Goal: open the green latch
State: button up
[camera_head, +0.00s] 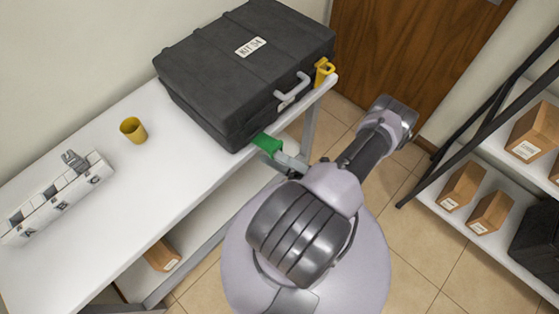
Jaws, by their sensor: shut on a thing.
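The green latch (266,143) is at the case's near front corner and sticks outward past the table edge. A yellow latch (323,71) is at the far end of the same side. My gripper (279,154) is at the green latch, shut on it. The fingertips are small and partly hidden by the latch and my arm.
A yellow cup (133,130) and a white rack (55,198) with lettered slots stand on the white table (125,190). Shelves with cardboard boxes (463,186) are at the right. A wooden door (400,50) is behind. Tiled floor (440,260) is free between table and shelves.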

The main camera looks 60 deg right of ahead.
jog(key=shift+s+f, duration=0.1)
jog(key=shift+f, duration=0.15)
jog(key=shift+c, duration=0.5)
jog(key=shift+s+f, duration=0.25)
jog(key=shift+s, duration=0.15)
jog(key=c, duration=0.7)
jog(key=v, duration=0.9)
jog(key=shift+s+d+f, duration=0.15)
jog(key=shift+s+d, duration=0.05)
jog(key=shift+s, duration=0.15)
jog(key=shift+s+d+f, duration=0.1)
jog(key=shift+s+f, duration=0.05)
jog(key=shift+s, duration=0.25)
